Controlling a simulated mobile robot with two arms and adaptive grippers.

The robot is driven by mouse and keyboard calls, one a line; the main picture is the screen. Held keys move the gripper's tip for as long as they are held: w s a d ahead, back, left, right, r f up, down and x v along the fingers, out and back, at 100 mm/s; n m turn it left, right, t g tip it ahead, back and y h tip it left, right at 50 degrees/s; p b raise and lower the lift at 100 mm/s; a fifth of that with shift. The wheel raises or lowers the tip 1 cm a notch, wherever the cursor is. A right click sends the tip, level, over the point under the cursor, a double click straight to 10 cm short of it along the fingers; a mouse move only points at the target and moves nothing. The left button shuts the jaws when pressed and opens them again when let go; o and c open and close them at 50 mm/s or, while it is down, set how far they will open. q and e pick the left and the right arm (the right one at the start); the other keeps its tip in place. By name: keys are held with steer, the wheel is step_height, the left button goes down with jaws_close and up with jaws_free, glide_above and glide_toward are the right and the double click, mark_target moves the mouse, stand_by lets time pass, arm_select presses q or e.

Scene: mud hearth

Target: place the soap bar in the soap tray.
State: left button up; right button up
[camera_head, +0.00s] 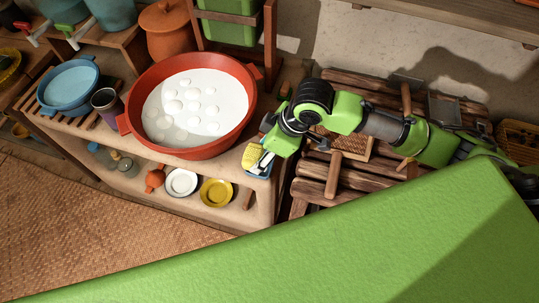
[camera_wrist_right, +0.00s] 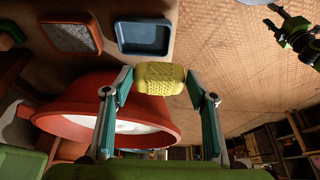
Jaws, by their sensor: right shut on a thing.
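The yellow soap bar (camera_head: 250,156) is held at the tips of my right gripper (camera_head: 260,156), by the shelf's right front corner. In the right wrist view the textured soap bar (camera_wrist_right: 160,78) sits between the two fingertips, with a finger on each side. The blue soap tray (camera_head: 261,174) shows partly under the gripper, which hides much of it. In the right wrist view the tray (camera_wrist_right: 143,50) is empty and lies past the soap bar, apart from it in the picture.
A large red basin (camera_head: 128,122) of white, bubbly liquid stands just left of the gripper. A blue bowl (camera_head: 70,86) and a dark cup (camera_head: 107,105) stand farther left. A rust-rimmed tray (camera_wrist_right: 97,47) with a grey pad lies beside the soap tray. Stacked logs (camera_head: 318,190) lie right.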

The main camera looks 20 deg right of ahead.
steer(key=f, duration=0.1)
steer(key=w+d+f, duration=0.2)
steer(key=shift+f, duration=0.35)
steer(key=shift+w+d+f+p, duration=0.1)
steer(key=shift+d+f+p, duration=0.1)
steer(key=shift+f, duration=0.7)
steer(key=shift+d+f+p, duration=0.1)
steer(key=shift+f+p, duration=0.05)
steer(key=shift+f, duration=0.75)
steer(key=shift+f, duration=0.15)
steer(key=o, duration=1.1)
steer(key=shift+o, duration=0.2)
steer(key=v, duration=1.2)
steer(key=shift+a, duration=0.1)
